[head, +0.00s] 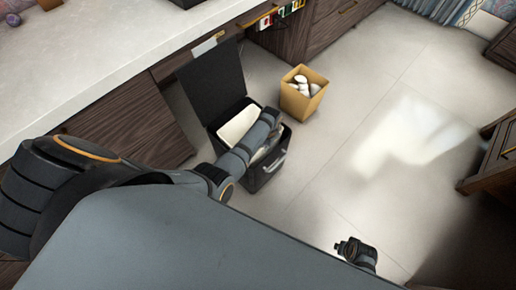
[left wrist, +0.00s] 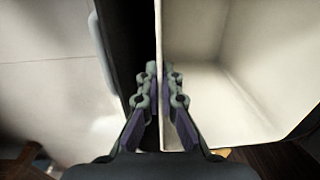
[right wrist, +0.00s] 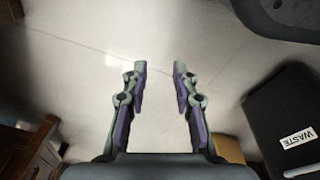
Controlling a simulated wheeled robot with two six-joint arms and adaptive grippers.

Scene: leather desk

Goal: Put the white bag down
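The white bag (head: 238,124) looks like a stiff, open-topped liner. It shows at the mouth of a black bin (head: 268,172), partly hidden by my left arm; I cannot tell how far it is raised. In the left wrist view my left gripper (left wrist: 160,72) is shut on the thin upright wall of the white bag (left wrist: 235,75), with the bag's empty inside to the right and the dark bin wall to the left. My right gripper (right wrist: 160,68) is open and empty above the floor, away from the bag.
The bin's black lid (head: 212,82) stands open; its WASTE label shows in the right wrist view (right wrist: 298,141). A yellow box (head: 303,102) with white items stands behind the bin. Dark cabinets (head: 125,125) and a pale counter (head: 110,60) are at left. Floor (head: 385,130) at right is clear.

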